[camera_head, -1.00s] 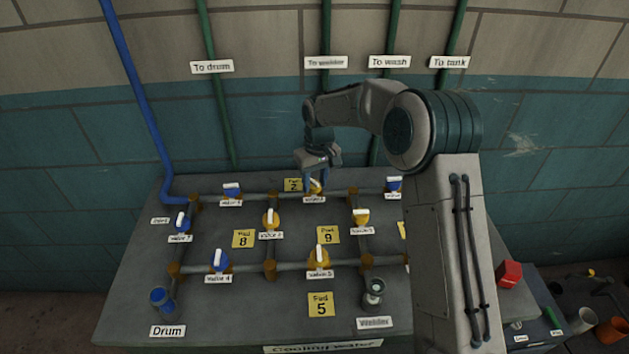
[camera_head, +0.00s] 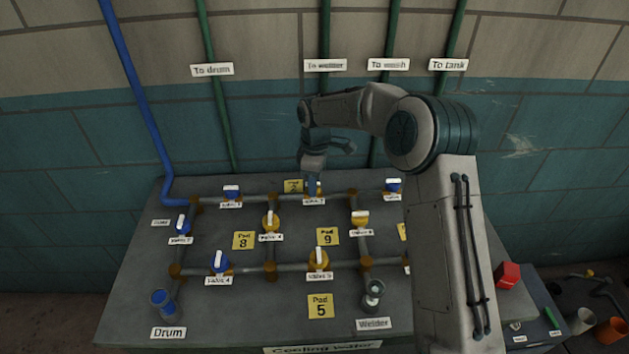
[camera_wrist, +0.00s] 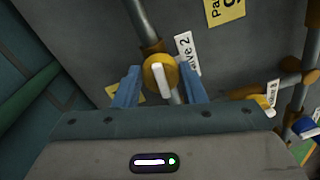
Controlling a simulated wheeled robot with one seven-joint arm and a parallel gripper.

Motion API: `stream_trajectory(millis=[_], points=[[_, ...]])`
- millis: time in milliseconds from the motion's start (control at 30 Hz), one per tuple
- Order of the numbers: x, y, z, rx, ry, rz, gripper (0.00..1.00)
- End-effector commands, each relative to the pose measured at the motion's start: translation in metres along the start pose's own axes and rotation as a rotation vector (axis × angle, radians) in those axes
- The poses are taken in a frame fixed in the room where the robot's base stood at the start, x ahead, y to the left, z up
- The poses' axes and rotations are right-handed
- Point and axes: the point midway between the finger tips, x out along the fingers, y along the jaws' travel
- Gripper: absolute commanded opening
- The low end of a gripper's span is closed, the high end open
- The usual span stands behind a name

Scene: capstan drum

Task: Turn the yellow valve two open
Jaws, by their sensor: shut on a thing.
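Yellow valve two (camera_wrist: 151,82) sits on a grey pipe, with its white lever lying roughly in line with the pipe. Its white label stands just beside it. My gripper (camera_wrist: 160,85) has its blue fingers on either side of this valve and is shut on it. In the head view, my gripper (camera_head: 313,183) reaches down onto the back pipe at the valve two label (camera_head: 314,201). There the fingers hide most of the valve's yellow body.
Other yellow valves (camera_head: 270,223) and blue valves (camera_head: 219,262) stand on the surrounding pipes. A blue upright pipe (camera_head: 137,90) rises at the left. The wall (camera_head: 70,130) is close behind the panel. My arm hides the panel's right part.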

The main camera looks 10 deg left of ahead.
Motion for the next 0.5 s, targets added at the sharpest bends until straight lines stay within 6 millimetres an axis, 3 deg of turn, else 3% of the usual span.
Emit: stream_trajectory(millis=[500], points=[[-0.0024,0.0010,-0.0018,-0.093,-0.003,0.005,0.14]])
